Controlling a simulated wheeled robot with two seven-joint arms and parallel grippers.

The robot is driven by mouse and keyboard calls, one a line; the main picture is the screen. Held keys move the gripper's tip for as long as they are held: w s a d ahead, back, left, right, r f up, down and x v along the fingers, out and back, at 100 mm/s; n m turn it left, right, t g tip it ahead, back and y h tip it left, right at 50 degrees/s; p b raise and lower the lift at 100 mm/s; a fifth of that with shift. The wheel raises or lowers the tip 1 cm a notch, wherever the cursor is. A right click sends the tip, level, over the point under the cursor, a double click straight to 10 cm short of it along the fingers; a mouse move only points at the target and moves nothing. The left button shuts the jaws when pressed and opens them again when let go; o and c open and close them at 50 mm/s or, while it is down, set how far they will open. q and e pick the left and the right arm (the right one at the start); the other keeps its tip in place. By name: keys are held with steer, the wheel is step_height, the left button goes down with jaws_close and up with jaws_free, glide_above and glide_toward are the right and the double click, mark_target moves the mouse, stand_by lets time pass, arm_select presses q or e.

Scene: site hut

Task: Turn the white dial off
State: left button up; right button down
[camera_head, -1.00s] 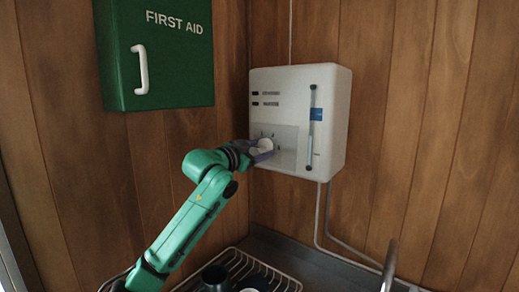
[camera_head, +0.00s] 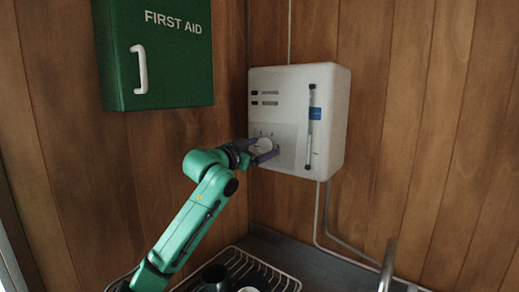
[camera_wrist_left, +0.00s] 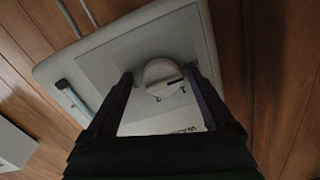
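The white dial (camera_head: 264,144) is on the light grey panel of the white wall unit (camera_head: 333,125). In the left wrist view the dial (camera_wrist_left: 160,76) is round, with a short dark line pointing toward a mark at its right edge. My left gripper (camera_head: 263,154) is at the dial, with its dark fingers toward the panel. In the left wrist view my left gripper (camera_wrist_left: 159,76) is open, one finger on each side of the dial. A gap shows at the left finger; I cannot tell whether the right finger touches. My right gripper is not in view.
A green first aid cabinet (camera_head: 170,75) with a white handle hangs left of the unit, above my left arm. Below are a wire dish rack (camera_head: 262,268) with a dark cup (camera_head: 215,277), and a metal tap (camera_head: 388,268). Pipes run down from the unit.

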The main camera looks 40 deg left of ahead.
arm_select(q)
steer(key=shift+s, duration=0.1)
steer(key=shift+s+b, duration=0.3)
steer(key=shift+b, duration=0.15)
steer(key=s+d+b, duration=0.1)
steer(key=s+b, duration=0.6)
steer(key=s, duration=0.6)
steer(key=shift+s+d, duration=0.35)
steer(key=shift+s, duration=0.05)
steer(key=shift+r, duration=0.2)
